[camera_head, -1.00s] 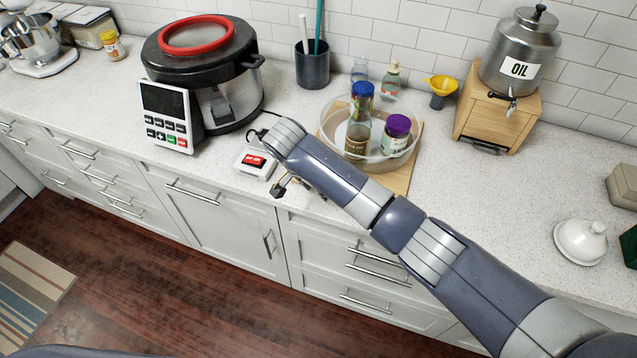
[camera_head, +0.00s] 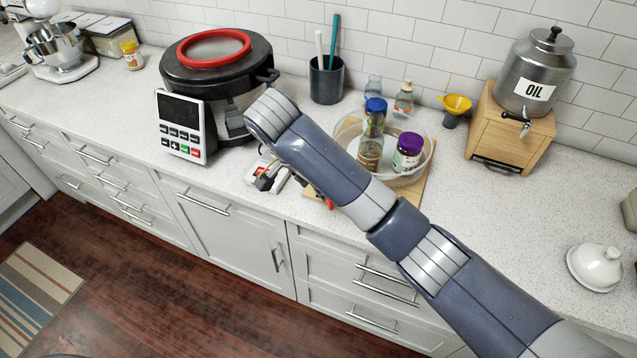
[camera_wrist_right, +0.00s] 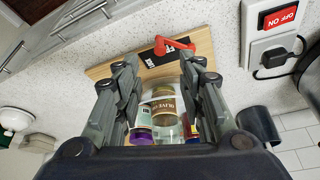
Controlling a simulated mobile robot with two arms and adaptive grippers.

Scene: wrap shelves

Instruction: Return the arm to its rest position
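My right arm comes in from the right in the head view, above the counter, and its forearm hides much of the gripper. In the right wrist view my right gripper (camera_wrist_right: 158,72) is open, its two dark fingers apart with nothing held between them. Beyond them is a wooden board (camera_wrist_right: 101,71) bearing a red lever (camera_wrist_right: 176,46) on a black label plate. The white switch box with a red button (camera_wrist_right: 277,17) is to the right there; it also shows partly behind the gripper in the head view (camera_head: 283,182). My left gripper is not in view.
A clear bowl (camera_head: 428,150) holds a blue-capped bottle (camera_head: 371,150) and a purple-lidded jar (camera_head: 407,152). A large black cooker (camera_head: 215,65) stands left, an oil dispenser (camera_head: 537,75) at the back right. A white lidded dish (camera_head: 595,266) stands far right.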

